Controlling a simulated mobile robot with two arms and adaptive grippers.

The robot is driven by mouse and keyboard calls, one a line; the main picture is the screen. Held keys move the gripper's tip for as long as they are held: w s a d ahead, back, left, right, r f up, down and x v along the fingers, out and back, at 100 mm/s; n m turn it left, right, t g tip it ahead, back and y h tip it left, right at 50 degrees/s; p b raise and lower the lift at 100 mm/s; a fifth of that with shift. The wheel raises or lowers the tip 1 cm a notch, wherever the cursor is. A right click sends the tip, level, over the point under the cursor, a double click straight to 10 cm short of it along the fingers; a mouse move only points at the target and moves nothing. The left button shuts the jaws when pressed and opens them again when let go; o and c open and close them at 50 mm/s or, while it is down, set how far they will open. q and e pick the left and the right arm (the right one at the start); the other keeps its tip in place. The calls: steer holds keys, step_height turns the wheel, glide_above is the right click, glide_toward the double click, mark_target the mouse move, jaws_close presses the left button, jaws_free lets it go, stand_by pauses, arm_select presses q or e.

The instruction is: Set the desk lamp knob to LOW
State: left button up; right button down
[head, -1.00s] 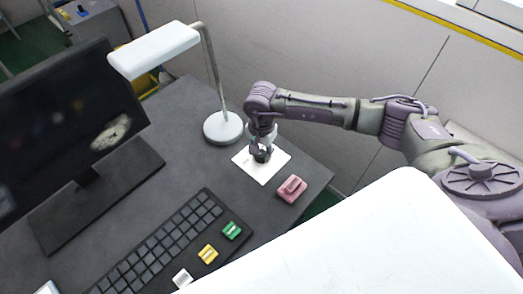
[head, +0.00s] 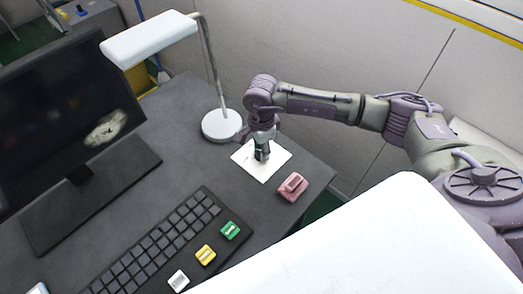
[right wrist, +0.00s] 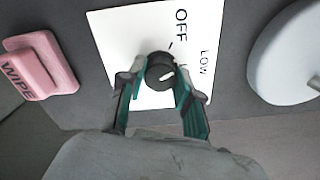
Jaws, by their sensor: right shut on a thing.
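The desk lamp (head: 150,40) has a white head, a bent grey stem and a round white base (head: 222,126); the base also shows in the right wrist view (right wrist: 285,55). A white plate (head: 273,165) lies beside the base. In the right wrist view, the plate (right wrist: 110,35) bears the labels OFF and LOW and a round black knob (right wrist: 158,73). My left gripper is out of view.
A pink block marked WIPE (right wrist: 40,66) sits beside the plate and also shows in the head view (head: 292,187). A keyboard (head: 165,240) with green, yellow and white blocks near it and a monitor (head: 70,110) stand to the left. A wall is behind.

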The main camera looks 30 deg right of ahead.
steer(key=m+b, duration=0.1)
steer(key=m, duration=0.3)
steer(key=shift+m, duration=0.4)
stand_by(0.4)
steer(key=c, duration=0.8)
jaws_free()
step_height(320, 180, up, 12)
steer(key=shift+r, duration=0.1)
